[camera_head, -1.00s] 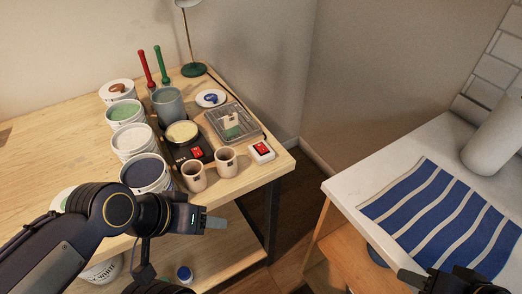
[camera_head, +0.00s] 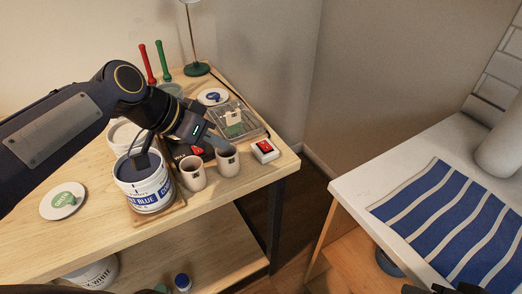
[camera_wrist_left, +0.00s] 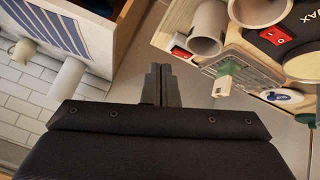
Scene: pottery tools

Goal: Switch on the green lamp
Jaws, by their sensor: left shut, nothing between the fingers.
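The green lamp (camera_head: 196,69) stands at the table's back corner. Its green base and thin stem show; its shade is cut off by the top edge. A white switch box with a red rocker (camera_head: 264,151) lies at the table's right front corner; it also shows in the left wrist view (camera_wrist_left: 181,53). My left gripper (camera_head: 222,143) is shut and empty, above the table between the cups and the glass box. In the left wrist view its fingers (camera_wrist_left: 161,84) are together. Only a dark tip of my right gripper (camera_head: 438,289) shows at the bottom edge.
Two beige cups (camera_head: 193,173) stand close to the left gripper. A dark wax heater with a red switch (camera_wrist_left: 275,36) is beside them. A glass box (camera_head: 240,122), a paint bucket (camera_head: 146,187) and red and green tools (camera_head: 147,63) crowd the table. A gap separates the white counter (camera_head: 375,185).

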